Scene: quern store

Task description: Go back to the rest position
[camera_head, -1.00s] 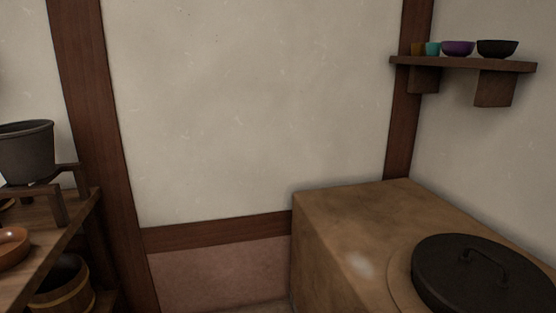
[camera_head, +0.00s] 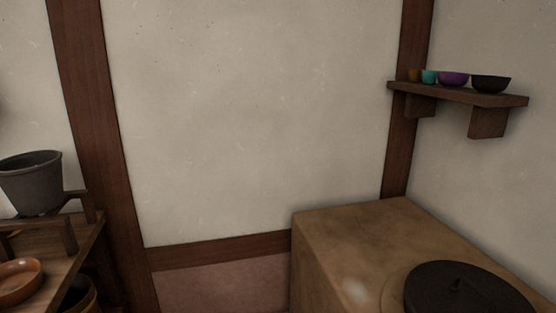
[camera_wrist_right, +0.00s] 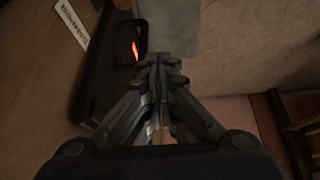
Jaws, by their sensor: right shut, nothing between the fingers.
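My right gripper (camera_wrist_right: 159,62) shows in the right wrist view with its fingers together and nothing between them. A dark piece with a frame-like opening and a red glow (camera_wrist_right: 135,50) lies just beyond the fingertips, to their left. I cannot tell whether the fingers touch it. My left gripper is in neither view, and no arm shows in the head view.
A brown block-shaped stove (camera_head: 345,232) with a black lid (camera_head: 468,288) stands at the right. Above it, a wall shelf (camera_head: 460,94) holds small bowls. At the left, a wooden stand (camera_head: 75,245) carries a grey pot (camera_head: 32,183) and a brown dish (camera_head: 17,280).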

